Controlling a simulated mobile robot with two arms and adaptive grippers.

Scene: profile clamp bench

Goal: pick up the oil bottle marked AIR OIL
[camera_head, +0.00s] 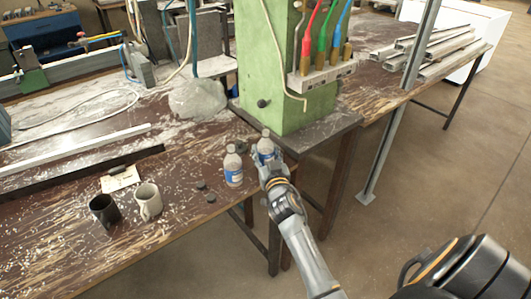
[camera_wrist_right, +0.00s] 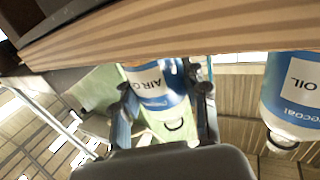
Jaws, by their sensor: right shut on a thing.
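The oil bottle marked AIR OIL (camera_wrist_right: 157,84) is clear with a blue band and white label. It sits between the fingers of my right gripper (camera_wrist_right: 165,100) in the right wrist view, upside down in that picture. In the head view this bottle (camera_head: 265,146) stands upright at the table's front right edge, partly hidden by my right gripper (camera_head: 270,163), which is shut on it. A second similar bottle (camera_head: 233,166) stands just left of it. In the right wrist view the second bottle (camera_wrist_right: 294,90) shows OIL on its label. My left gripper is not in view.
A black mug (camera_head: 104,210) and a pale mug (camera_head: 148,202) stand left on the worn table, near a paper card (camera_head: 120,179). Small dark discs (camera_head: 205,190) lie by the second bottle. A green machine column (camera_head: 270,75) rises behind the bottles.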

